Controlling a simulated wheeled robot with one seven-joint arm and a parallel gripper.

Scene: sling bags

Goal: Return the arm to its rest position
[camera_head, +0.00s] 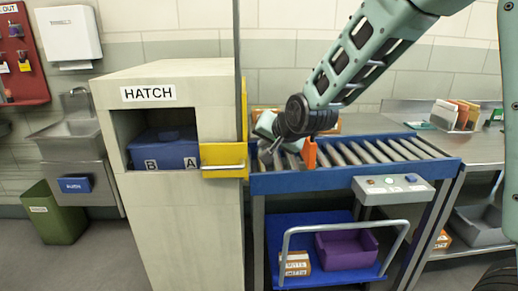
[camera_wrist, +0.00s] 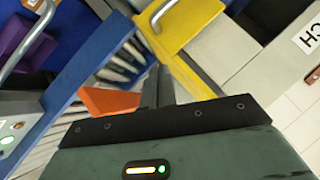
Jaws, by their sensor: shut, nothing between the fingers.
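My gripper (camera_head: 270,154) hangs at the left end of the roller conveyor (camera_head: 355,180), close to the hatch's yellow flap (camera_head: 222,153). In the wrist view my gripper (camera_wrist: 158,84) has its dark fingers together, with nothing between them. My arm reaches in from the upper right, bent down toward the rollers. An orange piece (camera_head: 310,153) stands at the conveyor's front edge beside the gripper. It also shows just left of the fingers in the wrist view (camera_wrist: 108,101); I cannot tell whether they touch.
The hatch cabinet (camera_head: 170,220) holds a blue bin (camera_head: 165,150) in its opening. A control box (camera_head: 393,190) sits on the conveyor's front. Below is a blue cart (camera_head: 340,277) with a purple bin (camera_head: 346,250) and a small box (camera_head: 295,263). Brown boxes stand behind the wrist.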

